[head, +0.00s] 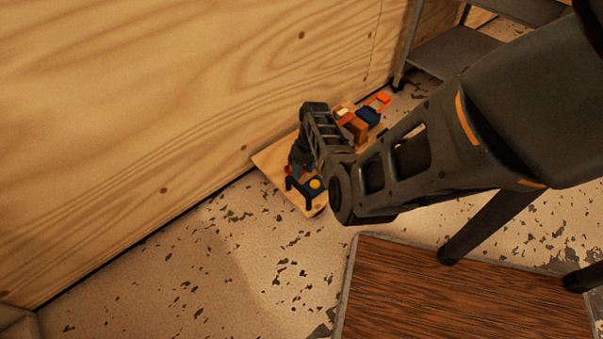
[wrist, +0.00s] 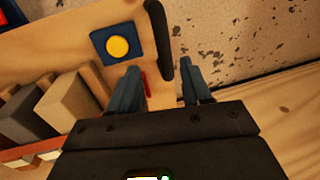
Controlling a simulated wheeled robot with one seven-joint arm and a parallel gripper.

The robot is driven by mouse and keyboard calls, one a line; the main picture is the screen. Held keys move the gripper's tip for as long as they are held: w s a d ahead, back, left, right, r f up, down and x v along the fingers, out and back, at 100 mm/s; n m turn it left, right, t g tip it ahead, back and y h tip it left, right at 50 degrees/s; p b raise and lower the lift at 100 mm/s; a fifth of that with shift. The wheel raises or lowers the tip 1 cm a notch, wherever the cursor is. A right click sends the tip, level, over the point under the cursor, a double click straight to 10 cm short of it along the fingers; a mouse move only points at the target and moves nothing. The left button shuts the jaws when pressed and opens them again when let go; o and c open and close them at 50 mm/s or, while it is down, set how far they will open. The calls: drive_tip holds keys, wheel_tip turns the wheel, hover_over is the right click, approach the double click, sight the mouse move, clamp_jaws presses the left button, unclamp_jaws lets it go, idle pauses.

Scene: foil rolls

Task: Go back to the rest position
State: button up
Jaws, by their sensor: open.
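My gripper (wrist: 161,66) is open in the wrist view, with its two blue-grey fingers spread apart. In the head view my gripper (head: 298,170) is low over a wooden board (head: 267,159) beside the plywood wall. A black bar-shaped handle (wrist: 158,38) lies just beyond and between the fingertips in the wrist view; I cannot tell if they touch it. A small red piece (wrist: 146,86) shows between the fingers. No foil roll can be made out. My arm hides part of the board in the head view.
A blue square with a yellow disc (wrist: 117,47) is on the board, near brown and grey blocks (wrist: 68,102). An orange-and-blue item (head: 370,112) lies farther along. The plywood wall (head: 180,100) is close. A grey shelf (head: 450,52) stands behind; a dark wooden surface (head: 460,295) is in front.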

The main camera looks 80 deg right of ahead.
drive_tip(key=shift+s+d+r, duration=0.1)
drive_tip(key=shift+d+r, duration=0.05)
drive_tip(key=shift+r, duration=0.7)
